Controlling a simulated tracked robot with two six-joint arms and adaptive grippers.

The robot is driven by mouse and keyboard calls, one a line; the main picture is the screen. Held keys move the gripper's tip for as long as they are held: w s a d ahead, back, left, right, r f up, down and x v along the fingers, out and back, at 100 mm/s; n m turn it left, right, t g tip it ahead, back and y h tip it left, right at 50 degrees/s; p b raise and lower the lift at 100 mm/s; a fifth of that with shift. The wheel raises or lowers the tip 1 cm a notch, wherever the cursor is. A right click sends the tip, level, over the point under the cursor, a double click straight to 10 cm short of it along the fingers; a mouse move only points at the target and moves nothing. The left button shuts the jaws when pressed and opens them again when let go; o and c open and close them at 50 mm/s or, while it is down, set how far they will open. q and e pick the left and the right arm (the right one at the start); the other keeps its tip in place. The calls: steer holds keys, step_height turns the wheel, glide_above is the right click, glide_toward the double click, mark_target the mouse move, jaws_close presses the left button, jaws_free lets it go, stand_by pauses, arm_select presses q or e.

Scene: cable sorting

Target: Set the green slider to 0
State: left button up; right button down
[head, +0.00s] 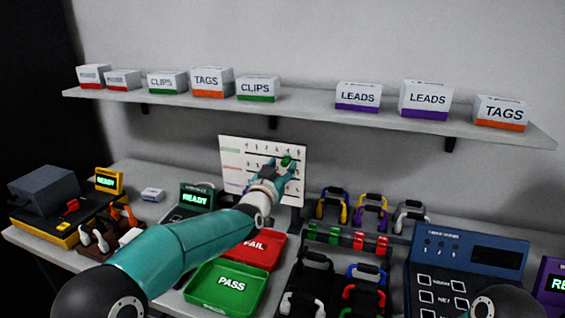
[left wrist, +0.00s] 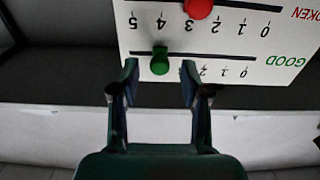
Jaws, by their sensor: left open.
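In the head view the green slider (head: 287,161) shows at the top right of the board (head: 236,150). My left gripper (left wrist: 159,76) is open, its fingertips on either side of the green knob with gaps; I cannot tell the depth. It also shows in the head view (head: 285,168). My right gripper is out of view.
A red slider (left wrist: 199,8) sits on the BROKEN row beside the green one's row. Below the board lie the red FAIL tray (head: 262,252) and green PASS tray (head: 215,290). Cable racks stand right of it. A shelf (head: 310,108) with boxes runs above.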

arm_select(q)
steer(key=shift+w+d, duration=0.1)
steer(key=shift+w, duration=0.25)
jaws_close()
